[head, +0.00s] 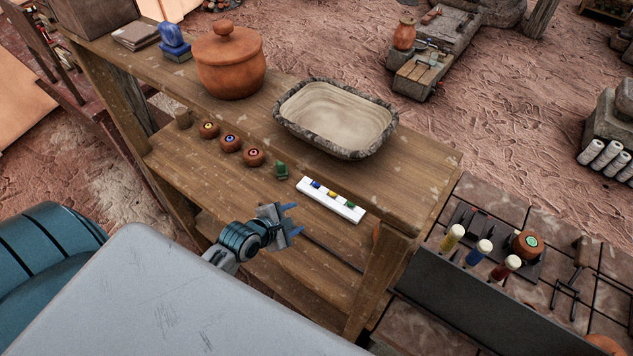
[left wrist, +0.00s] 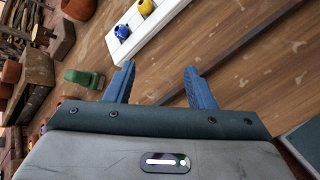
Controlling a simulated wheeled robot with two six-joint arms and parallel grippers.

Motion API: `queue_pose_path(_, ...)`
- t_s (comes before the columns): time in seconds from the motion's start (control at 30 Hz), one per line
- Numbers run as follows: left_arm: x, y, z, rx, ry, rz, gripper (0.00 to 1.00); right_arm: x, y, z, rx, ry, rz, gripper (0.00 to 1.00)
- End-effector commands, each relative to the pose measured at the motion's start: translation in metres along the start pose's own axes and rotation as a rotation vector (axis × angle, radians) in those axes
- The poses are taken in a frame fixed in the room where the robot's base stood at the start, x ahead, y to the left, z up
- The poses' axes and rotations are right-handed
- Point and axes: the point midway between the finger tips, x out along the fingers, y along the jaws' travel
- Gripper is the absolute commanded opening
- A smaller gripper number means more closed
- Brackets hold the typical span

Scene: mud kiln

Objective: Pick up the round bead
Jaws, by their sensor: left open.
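A white tray (head: 325,199) lies on the wooden shelf and holds a blue bead (head: 316,184), a yellow bead (head: 333,194) and a green bead (head: 350,203) in a row. In the head view they are too small for me to tell which is round. My left gripper (head: 292,219) is open and empty, in front of the tray and apart from it. In the left wrist view my gripper's blue fingers (left wrist: 159,69) stand apart, with the tray (left wrist: 118,50), blue bead (left wrist: 122,31) and yellow bead (left wrist: 146,5) beyond them. The green bead is not visible there. My right gripper is not in view.
A small green object (head: 281,170) stands left of the tray, near several round brown pots (head: 254,157). A stone basin (head: 336,116) and a lidded clay pot (head: 229,62) stand on the upper shelf behind. Bare wood lies in front of the tray.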

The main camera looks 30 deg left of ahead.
Motion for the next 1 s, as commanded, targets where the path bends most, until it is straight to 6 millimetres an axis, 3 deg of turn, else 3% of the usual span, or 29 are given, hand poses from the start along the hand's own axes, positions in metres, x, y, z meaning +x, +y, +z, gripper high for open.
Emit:
queue_pose_path(0.2,0.021,0.030,-0.008,-0.519,-0.109,0.094,0.49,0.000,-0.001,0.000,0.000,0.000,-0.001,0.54)
queue_pose_path(0.4,0.029,0.045,-0.014,-0.778,-0.177,0.128,0.49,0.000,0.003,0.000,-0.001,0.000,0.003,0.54)
queue_pose_path(0.77,0.075,0.057,-0.010,-0.828,-0.192,0.134,0.49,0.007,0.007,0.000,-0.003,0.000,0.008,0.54)
queue_pose_path(1.0,0.092,0.060,-0.006,-0.827,-0.191,0.133,0.49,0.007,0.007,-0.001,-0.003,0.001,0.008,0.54)
